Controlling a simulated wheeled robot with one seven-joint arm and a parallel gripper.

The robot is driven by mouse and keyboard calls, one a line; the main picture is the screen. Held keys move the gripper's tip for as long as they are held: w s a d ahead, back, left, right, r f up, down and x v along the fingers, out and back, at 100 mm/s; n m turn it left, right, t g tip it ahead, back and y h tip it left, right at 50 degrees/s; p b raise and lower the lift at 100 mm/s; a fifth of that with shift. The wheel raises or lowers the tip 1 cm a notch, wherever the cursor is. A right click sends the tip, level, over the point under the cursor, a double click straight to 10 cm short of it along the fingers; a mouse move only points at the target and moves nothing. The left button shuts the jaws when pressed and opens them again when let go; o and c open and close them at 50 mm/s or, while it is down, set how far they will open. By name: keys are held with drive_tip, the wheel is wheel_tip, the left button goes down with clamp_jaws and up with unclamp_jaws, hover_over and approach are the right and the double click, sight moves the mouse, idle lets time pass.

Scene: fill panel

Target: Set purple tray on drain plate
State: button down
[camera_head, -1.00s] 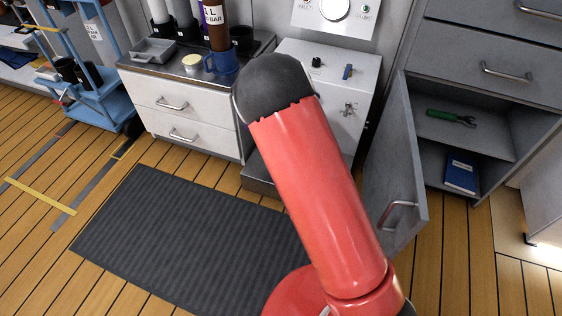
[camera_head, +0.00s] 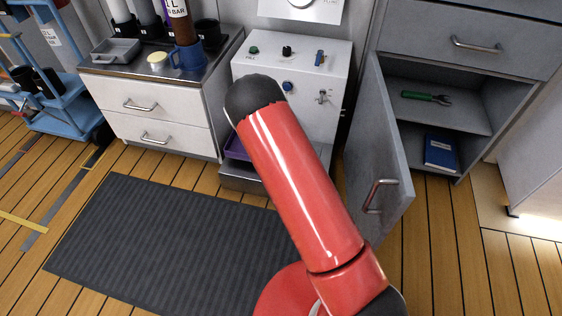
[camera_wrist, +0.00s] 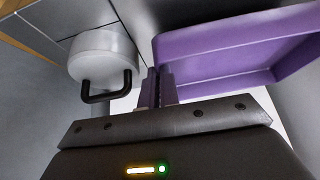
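The purple tray (camera_wrist: 225,50) fills the upper right of the wrist view. Its near corner comes down to the fingers of my gripper (camera_wrist: 157,88), which stand close together and look closed on its wall. In the head view a strip of the tray (camera_head: 236,147) shows left of my red arm, just above a low grey metal ledge at the foot of the white panel unit. This ledge looks like the drain plate (camera_head: 238,180). My arm hides my gripper and most of the tray there. I cannot tell whether the tray touches the ledge.
The white panel unit (camera_head: 318,62) has knobs and a small tap. In the wrist view a white cylinder with a black handle (camera_wrist: 105,60) hangs left of the fingers. An open cabinet door (camera_head: 378,165) stands close on the right. A dark mat (camera_head: 165,235) lies in front.

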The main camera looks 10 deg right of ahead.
drive_tip(key=shift+f, duration=1.5)
drive_tip(key=shift+f+b, duration=0.15)
drive_tip(key=shift+b, duration=0.15)
drive_tip(key=c, duration=1.6)
unclamp_jaws()
drive_tip(key=shift+c, duration=0.2)
